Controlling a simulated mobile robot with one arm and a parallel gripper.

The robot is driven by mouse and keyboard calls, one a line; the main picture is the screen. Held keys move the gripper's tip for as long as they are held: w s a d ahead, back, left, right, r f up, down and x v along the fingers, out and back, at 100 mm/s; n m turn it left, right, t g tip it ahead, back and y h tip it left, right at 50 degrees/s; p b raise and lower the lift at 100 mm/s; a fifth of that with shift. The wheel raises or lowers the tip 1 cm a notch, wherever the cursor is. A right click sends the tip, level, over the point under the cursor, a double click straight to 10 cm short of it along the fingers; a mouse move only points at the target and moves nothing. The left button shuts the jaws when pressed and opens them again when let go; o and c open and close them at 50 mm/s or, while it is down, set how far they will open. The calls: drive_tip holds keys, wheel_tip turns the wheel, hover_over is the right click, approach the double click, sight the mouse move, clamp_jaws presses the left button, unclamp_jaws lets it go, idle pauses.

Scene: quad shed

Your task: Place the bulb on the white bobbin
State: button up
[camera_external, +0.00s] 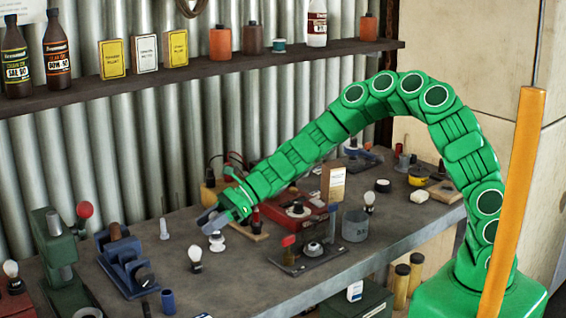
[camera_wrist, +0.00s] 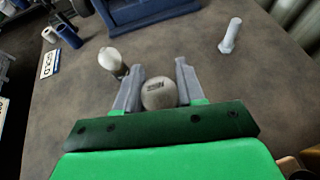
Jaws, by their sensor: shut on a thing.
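My gripper (camera_external: 208,223) reaches down over the bench on the left side of the external view. In the wrist view its two grey fingers (camera_wrist: 158,84) are shut on a pale round bulb (camera_wrist: 158,96) with small dark print. In the external view the held bulb (camera_external: 216,236) shows just below the fingers, partly covered by them. A small white flanged piece, seemingly the white bobbin (camera_external: 217,247), is right under it; I cannot tell whether they touch. The bobbin is hidden in the wrist view. Another white bulb (camera_external: 196,254) with a dark base stands close by, also seen in the wrist view (camera_wrist: 111,60).
A blue vise (camera_external: 127,268) stands to the left, with an upright grey bolt (camera_external: 164,230) behind it. A blue tube (camera_external: 168,301) is near the front edge. A dark plate with a red-topped part (camera_external: 288,243) and a grey pot (camera_external: 355,226) stand to the right.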

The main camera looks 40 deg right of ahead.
drive_tip(key=shift+f, duration=0.25)
drive_tip(key=o, duration=1)
drive_tip(key=shift+o, duration=0.2)
drive_tip(key=shift+r, duration=0.1)
drive_tip(key=shift+d+r, duration=0.25)
drive_tip(key=shift+d, duration=0.15)
drive_tip(key=v, duration=1.1)
drive_tip(key=shift+s, duration=0.15)
drive_tip(key=shift+d, duration=0.1)
